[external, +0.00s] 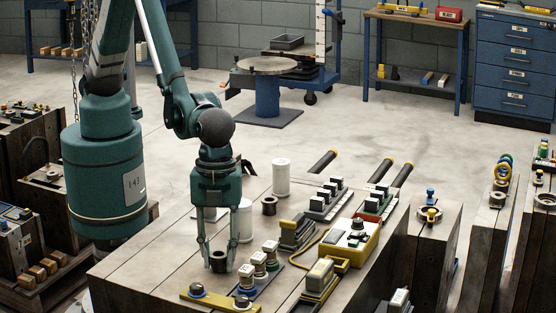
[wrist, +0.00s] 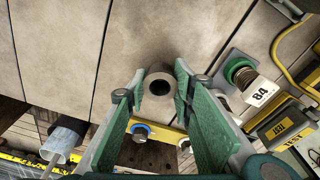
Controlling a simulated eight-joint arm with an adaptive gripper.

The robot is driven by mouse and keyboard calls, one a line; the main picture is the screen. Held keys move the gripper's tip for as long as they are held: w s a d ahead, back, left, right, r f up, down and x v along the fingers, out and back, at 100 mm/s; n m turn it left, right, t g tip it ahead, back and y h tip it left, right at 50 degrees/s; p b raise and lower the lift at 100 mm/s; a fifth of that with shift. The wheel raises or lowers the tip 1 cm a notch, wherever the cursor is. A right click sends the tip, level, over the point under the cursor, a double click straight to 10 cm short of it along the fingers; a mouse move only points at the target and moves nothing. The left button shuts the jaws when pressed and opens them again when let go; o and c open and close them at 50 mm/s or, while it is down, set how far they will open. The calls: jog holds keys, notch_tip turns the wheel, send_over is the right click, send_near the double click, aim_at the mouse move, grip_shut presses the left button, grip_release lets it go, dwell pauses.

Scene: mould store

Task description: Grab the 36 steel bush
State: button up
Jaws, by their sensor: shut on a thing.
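A short dark steel bush (external: 219,263) with a round bore stands upright near the front left of the wooden block top (external: 150,262). My gripper (external: 219,257) points straight down, with one finger on each side of the bush, shut on it. In the wrist view the bush (wrist: 151,82) sits between the fingertips of my gripper (wrist: 158,84), its bore facing the camera. It appears still on the block top. I cannot read a 36 on it. A second, similar dark bush (external: 269,206) stands farther back, by white cylinders.
Several capped posts (external: 259,263) stand close on the right, one labelled 84 (wrist: 261,92). A yellow box (external: 350,243) is farther right. The block top to the left is clear.

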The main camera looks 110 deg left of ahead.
notch_tip(320, 180, up, 10)
jog(key=p, duration=0.2)
jog(key=shift+f, duration=0.25)
